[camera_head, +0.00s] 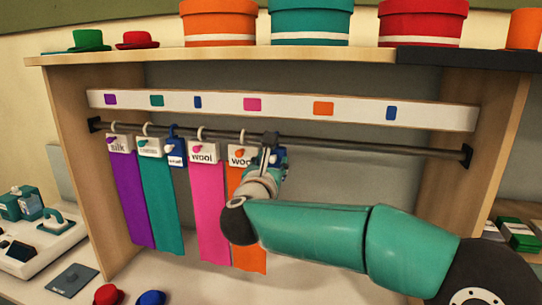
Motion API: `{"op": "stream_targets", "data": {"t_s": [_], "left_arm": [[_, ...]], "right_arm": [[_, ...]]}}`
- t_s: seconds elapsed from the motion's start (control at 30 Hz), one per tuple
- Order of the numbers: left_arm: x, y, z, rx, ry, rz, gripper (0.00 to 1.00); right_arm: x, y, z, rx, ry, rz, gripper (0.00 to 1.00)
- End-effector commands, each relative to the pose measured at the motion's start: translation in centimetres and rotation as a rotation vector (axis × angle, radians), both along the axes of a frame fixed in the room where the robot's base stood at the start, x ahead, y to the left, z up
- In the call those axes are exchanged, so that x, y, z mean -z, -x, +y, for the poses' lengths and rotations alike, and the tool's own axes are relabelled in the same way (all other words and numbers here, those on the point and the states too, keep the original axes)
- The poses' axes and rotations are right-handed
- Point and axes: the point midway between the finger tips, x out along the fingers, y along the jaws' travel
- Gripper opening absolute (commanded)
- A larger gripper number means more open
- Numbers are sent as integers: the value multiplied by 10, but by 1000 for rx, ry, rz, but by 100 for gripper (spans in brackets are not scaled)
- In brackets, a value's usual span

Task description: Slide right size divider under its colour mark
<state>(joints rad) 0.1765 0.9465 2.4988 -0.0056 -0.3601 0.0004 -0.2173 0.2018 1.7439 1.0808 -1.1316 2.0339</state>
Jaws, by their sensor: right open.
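A white strip (290,107) carries colour marks: purple (110,99), teal (157,101), blue (197,102), pink (252,104), orange (323,108) and a second blue mark (391,113) at the right. Below it runs a dark rail (370,145). A small blue divider (175,146) hangs on the rail beside the teal scarf. Another blue piece (281,156) shows at my right gripper (269,146), mostly hidden by it; it looks like the right divider. The gripper is open at the rail, left of the second blue mark. My left gripper is out of view.
Purple (132,200), teal (162,205), pink (209,210) and orange (248,258) scarves hang from the rail. The orange one is partly behind my right arm. The rail is bare right of my gripper up to its bracket (467,155). Hat boxes (310,20) stand on top.

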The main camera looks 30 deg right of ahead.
Motion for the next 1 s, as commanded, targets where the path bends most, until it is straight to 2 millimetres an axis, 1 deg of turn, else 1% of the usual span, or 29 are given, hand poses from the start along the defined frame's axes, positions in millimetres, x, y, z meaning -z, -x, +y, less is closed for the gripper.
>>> {"op": "stream_targets", "data": {"t_s": [0.13,0.37,0.4,0.57,0.6,0.67,1.0], "left_arm": [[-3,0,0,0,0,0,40],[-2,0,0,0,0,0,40],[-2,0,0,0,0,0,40],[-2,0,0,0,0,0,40],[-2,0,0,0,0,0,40],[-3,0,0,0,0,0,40],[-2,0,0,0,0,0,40]], "right_arm": [[0,-5,-5,-1,0,-2,44],[0,-5,-5,-2,0,-1,44],[0,-5,-5,-2,0,-1,42],[0,-5,-4,-1,0,0,16],[0,-5,-4,-1,0,0,9],[0,-5,-4,-1,0,0,0],[0,-5,-4,0,0,0,0]]}}
